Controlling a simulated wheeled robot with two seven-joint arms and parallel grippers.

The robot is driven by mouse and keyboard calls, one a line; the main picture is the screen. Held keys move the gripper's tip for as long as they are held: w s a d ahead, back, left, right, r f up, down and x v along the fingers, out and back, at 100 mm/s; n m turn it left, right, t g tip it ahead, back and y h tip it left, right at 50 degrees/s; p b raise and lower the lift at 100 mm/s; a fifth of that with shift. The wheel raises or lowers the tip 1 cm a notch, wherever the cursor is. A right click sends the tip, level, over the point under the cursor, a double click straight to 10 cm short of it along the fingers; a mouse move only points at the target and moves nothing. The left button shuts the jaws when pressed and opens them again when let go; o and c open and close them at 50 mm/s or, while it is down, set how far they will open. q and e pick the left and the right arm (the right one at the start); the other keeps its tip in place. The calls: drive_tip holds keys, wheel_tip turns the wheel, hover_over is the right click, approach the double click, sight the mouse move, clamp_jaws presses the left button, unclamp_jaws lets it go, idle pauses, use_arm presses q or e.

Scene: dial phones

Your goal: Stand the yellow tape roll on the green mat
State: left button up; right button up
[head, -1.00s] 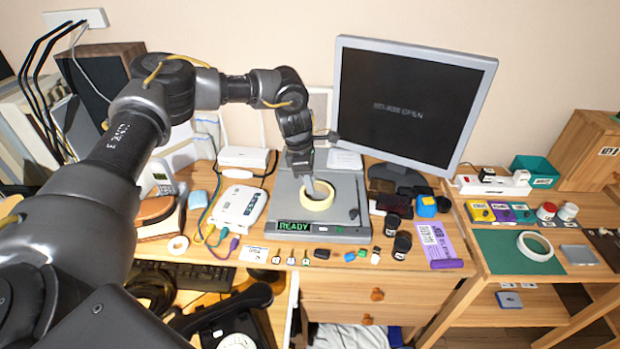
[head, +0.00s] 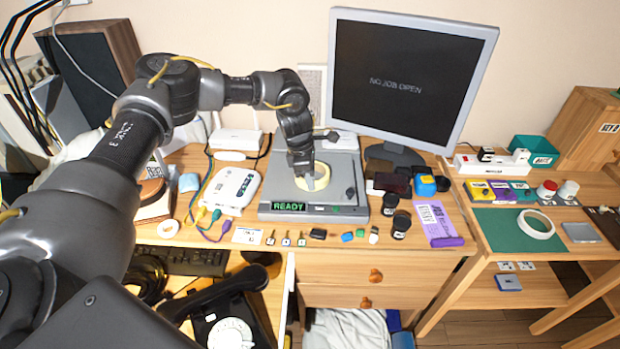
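The yellow tape roll (head: 322,179) lies flat on the grey machine (head: 340,200) with the green READY display, on the desk. My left gripper (head: 308,178) points down at the roll's left side and overlaps it in the view. I cannot tell whether its fingers are open or closed around the rim. The green mat (head: 493,234) lies on the side table at the right. My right gripper is not in view.
A monitor (head: 405,75) reading "NO JOB OPEN" stands behind the machine. Dark cylinders (head: 401,224), a blue item (head: 425,186) and a purple strip (head: 436,222) lie between machine and mat. Small coloured boxes (head: 502,191) line the mat's back edge. The mat's left part is clear.

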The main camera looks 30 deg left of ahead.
use_arm(q)
drive_tip(key=shift+c, duration=0.9)
drive_tip(key=shift+r, duration=0.15)
drive_tip(key=shift+w+d+p+v, duration=0.1)
drive_tip(key=shift+d+p+v, duration=0.1)
drive_tip(key=shift+p+v, duration=0.9)
drive_tip(key=shift+w+d+p+v, duration=0.1)
drive_tip(key=shift+d+p+v, duration=0.15)
drive_tip(key=shift+p+v, duration=0.85)
drive_tip(key=shift+r, duration=0.25)
